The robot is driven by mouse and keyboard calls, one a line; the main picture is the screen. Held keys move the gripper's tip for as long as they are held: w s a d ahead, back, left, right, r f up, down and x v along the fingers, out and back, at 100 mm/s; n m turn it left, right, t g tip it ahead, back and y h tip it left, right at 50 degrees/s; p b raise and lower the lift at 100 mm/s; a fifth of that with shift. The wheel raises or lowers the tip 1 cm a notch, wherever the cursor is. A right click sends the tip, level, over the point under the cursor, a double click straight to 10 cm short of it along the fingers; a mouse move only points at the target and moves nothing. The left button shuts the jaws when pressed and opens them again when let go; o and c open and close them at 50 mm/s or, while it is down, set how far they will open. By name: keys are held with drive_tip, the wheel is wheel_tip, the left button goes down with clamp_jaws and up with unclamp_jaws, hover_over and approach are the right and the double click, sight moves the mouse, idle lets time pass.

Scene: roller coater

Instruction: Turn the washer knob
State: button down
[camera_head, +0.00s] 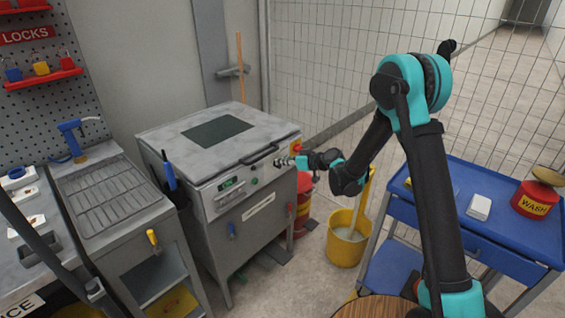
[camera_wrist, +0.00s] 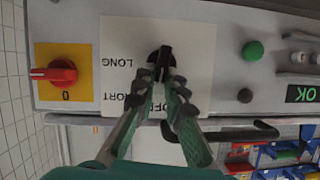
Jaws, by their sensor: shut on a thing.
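The washer (camera_head: 165,140) is the grey cabinet machine at the middle left of the head view. The fingers cover part of the SHORT and OFF labels. In the head view my gripper (camera_head: 289,162) reaches the right end of the washer's front panel, and the knob is too small to make out.
A red switch (camera_wrist: 62,73) on a yellow plate, a green button (camera_wrist: 253,50) and a black button (camera_wrist: 245,95) flank the knob. A dark handle bar runs close to the fingers. A yellow bucket (camera_head: 346,246) and blue cart (camera_head: 500,236) stand right of the washer.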

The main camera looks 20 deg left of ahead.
drive_tip(key=shift+w+d+f+m+g+y, duration=0.15)
drive_tip(key=shift+w+f+m+g+y, duration=0.45)
drive_tip(key=shift+m, duration=1.45)
drive_tip(key=shift+s+d+f+m+g+y, duration=0.15)
drive_tip(key=shift+m+g+y, duration=0.85)
drive_tip(key=shift+m, duration=1.1)
drive_tip(key=shift+w+d+f+m+g+y, duration=0.1)
drive_tip(key=shift+w+f+m+g+y, duration=0.65)
drive_tip(key=shift+m, duration=1.3)
drive_tip(key=shift+s+r+y, duration=0.25)
drive_tip(key=shift+s+r, duration=0.1)
drive_tip(key=c, duration=1.6)
unclamp_jaws()
drive_tip(key=shift+d, duration=3.75)
